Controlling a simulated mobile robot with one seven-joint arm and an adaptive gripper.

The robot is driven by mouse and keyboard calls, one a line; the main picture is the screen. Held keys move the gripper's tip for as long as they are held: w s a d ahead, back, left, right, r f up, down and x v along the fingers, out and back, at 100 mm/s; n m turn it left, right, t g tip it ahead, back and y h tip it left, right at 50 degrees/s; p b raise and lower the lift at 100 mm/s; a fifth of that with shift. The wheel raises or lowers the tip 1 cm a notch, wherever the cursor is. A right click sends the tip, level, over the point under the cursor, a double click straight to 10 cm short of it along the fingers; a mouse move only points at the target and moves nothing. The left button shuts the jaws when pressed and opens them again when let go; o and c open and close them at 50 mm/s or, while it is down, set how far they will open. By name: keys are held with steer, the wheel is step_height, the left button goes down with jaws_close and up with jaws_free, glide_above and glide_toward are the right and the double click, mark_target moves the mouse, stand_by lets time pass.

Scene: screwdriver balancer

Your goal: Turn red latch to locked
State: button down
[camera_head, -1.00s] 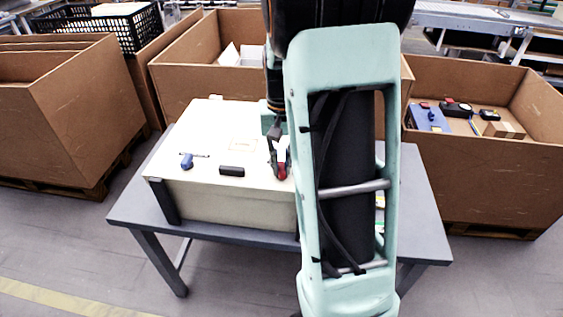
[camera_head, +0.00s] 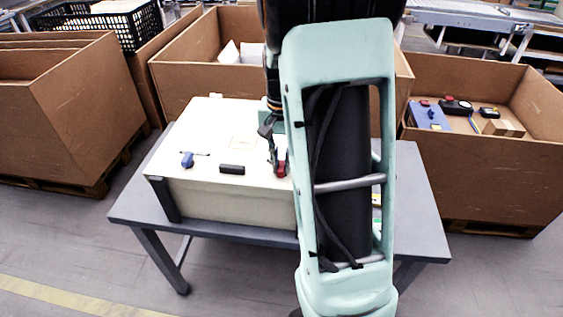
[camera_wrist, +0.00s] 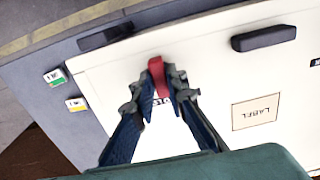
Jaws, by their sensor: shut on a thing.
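The red latch (camera_head: 281,169) sits on the white box top (camera_head: 215,140), near its right side. In the wrist view the red latch (camera_wrist: 157,72) shows between the tips of my gripper (camera_wrist: 160,92). My gripper (camera_head: 279,162) is shut on it from above. Dark lettering on the lid next to the latch is partly hidden by the fingers, so the latch's marked position cannot be read. A blue latch (camera_head: 187,160) and a black handle (camera_head: 232,169) lie to the left on the same top.
The box stands on a grey table (camera_head: 130,205). Large cardboard crates stand behind, with one at the left (camera_head: 60,120) and one at the right (camera_head: 480,165) holding small items. Small green and yellow labelled pieces (camera_wrist: 65,90) lie beside the box.

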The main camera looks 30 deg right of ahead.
steer(key=c, duration=1.9)
jaws_free()
steer(key=shift+c, duration=0.2)
steer(key=shift+r, duration=0.1)
step_height(320, 180, up, 12)
